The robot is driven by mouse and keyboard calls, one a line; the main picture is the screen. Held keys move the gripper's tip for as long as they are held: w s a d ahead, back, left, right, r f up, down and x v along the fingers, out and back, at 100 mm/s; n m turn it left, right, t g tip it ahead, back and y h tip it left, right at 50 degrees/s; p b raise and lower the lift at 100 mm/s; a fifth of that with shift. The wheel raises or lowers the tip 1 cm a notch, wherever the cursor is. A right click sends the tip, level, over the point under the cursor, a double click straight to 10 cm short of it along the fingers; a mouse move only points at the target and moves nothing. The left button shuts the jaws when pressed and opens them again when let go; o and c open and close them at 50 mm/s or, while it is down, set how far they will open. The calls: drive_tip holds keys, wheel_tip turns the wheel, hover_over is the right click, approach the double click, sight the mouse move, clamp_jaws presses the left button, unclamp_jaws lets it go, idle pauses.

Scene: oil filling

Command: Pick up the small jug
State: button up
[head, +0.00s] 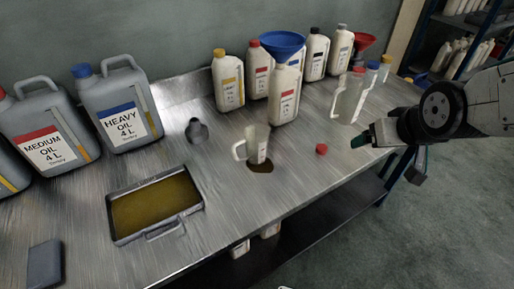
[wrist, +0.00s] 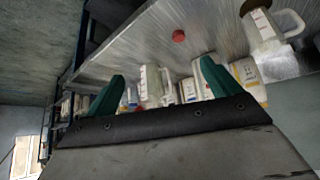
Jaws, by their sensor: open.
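The small jug (head: 257,143) is pale and translucent, with its handle on the left. It stands upright on the metal bench with a dark oil puddle (head: 261,166) at its base. It also shows at the top right of the wrist view (wrist: 264,30). My gripper (head: 390,150) is open and empty by the bench's front edge, to the right of the small jug and well apart from it. Its two green fingers (wrist: 162,72) are spread in the wrist view. A taller clear jug (head: 347,98) stands farther back, nearer the gripper.
A red cap (head: 321,149) lies between the small jug and my gripper. Oil bottles and a blue funnel (head: 282,44) stand behind the jug. A grey spouted piece (head: 197,131) and an oil tray (head: 154,207) are to the left. The front bench surface right of the puddle is mostly clear.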

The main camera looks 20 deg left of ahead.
drive_tip(key=w+a+f+n+t+y, duration=0.1)
drive_tip(key=w+a+f+n+y, duration=0.1)
drive_tip(key=a+f, duration=0.35)
drive_tip(key=w+a+f+n+t+y, duration=0.1)
drive_tip(key=a+f, duration=0.1)
drive_tip(key=a, duration=0.7)
drive_tip(key=n+y, duration=0.2)
drive_tip(key=y, duration=0.2)
approach(263, 150)
drive_tip(key=shift+t, duration=0.4)
drive_tip(key=x, duration=0.5)
drive_tip(key=shift+s+a+f, duration=0.1)
drive_tip(key=shift+f, duration=0.1)
drive_tip(key=x, duration=0.7)
drive_tip(key=shift+a+f, duration=0.2)
drive_tip(key=shift+a, duration=0.15)
drive_tip(key=c, duration=1.1)
